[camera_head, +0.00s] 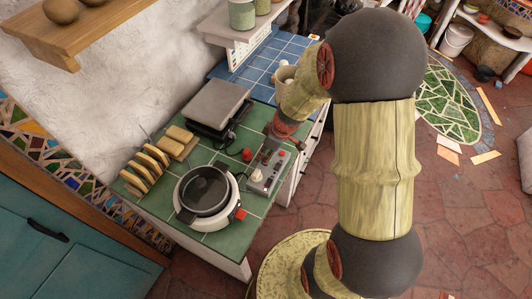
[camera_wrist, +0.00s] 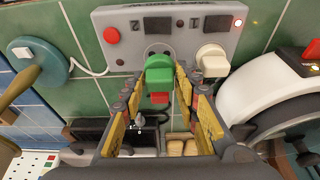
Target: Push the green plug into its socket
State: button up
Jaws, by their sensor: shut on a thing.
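The green plug (camera_wrist: 159,70) is between my gripper's fingertips (camera_wrist: 159,88) in the wrist view, with the yellow-padded fingers closed on it. It overlaps the near edge of the grey socket strip (camera_wrist: 125,48), in front of a round socket that it partly hides. I cannot tell how deep it sits. A cream plug (camera_wrist: 212,58) stands in the strip to its right, and a red button (camera_wrist: 112,36) is to its left. In the head view my gripper (camera_head: 276,140) is over the far end of the strip (camera_head: 266,180); the green plug cannot be made out there.
A round white appliance (camera_head: 207,196) stands left of the strip, close beside it in the wrist view (camera_wrist: 262,88). A grey-lidded appliance (camera_head: 215,103), sliced bread (camera_head: 146,168) and a red object (camera_head: 247,154) are on the green-tiled counter. A mug (camera_head: 285,74) stands behind my wrist.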

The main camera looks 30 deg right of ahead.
jog(key=shift+f+b, duration=1.1)
jog(key=shift+b, duration=0.4)
dwell(0.8)
jog(key=o, duration=1.1)
jog(key=shift+o, duration=0.2)
jog(key=shift+r, duration=0.1)
jog(key=v, duration=1.1)
jog(key=shift+r, duration=0.35)
jog(key=shift+s+d, duration=0.1)
jog(key=shift+d, duration=0.05)
